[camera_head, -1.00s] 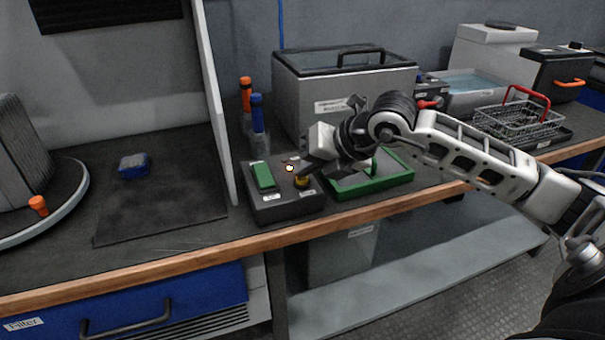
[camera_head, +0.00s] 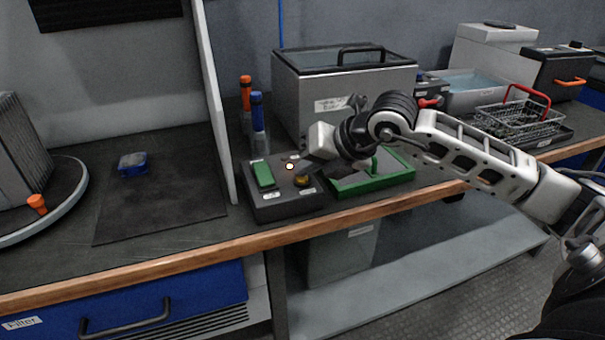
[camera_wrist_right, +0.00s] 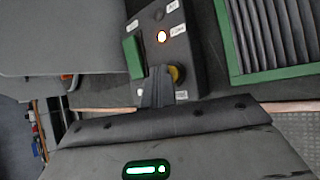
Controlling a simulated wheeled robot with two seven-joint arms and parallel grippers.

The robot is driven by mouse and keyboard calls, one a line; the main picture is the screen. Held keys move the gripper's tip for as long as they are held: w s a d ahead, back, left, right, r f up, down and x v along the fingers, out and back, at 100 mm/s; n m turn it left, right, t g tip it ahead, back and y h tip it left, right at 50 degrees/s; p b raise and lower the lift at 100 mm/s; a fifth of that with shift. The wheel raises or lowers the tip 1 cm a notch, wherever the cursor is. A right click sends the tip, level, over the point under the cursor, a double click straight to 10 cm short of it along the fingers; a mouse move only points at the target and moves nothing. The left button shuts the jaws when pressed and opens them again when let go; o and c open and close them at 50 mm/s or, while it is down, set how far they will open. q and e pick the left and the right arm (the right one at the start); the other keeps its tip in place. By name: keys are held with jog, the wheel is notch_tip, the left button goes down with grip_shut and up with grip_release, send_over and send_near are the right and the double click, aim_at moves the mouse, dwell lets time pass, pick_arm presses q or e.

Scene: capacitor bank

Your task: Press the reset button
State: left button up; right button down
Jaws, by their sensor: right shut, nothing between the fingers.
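A dark control box (camera_head: 287,208) sits near the front edge of the bench. The box labels are too small to read, so I cannot tell which is reset. Contact cannot be told. My left gripper is out of view.
A green-framed tray (camera_head: 390,186) lies right of the box, under my right arm. A grey lidded tank (camera_head: 295,100) stands behind. Orange and blue bottles (camera_head: 257,112) stand behind the box. A partition (camera_head: 217,110) rises on the left. A wire basket (camera_head: 520,125) is further right.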

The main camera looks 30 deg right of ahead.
jog(key=shift+f, duration=0.4)
jog(key=shift+r, duration=0.55)
jog(key=shift+r+p, duration=1.95)
jog(key=shift+r, duration=1)
jog(key=shift+r, duration=0.1)
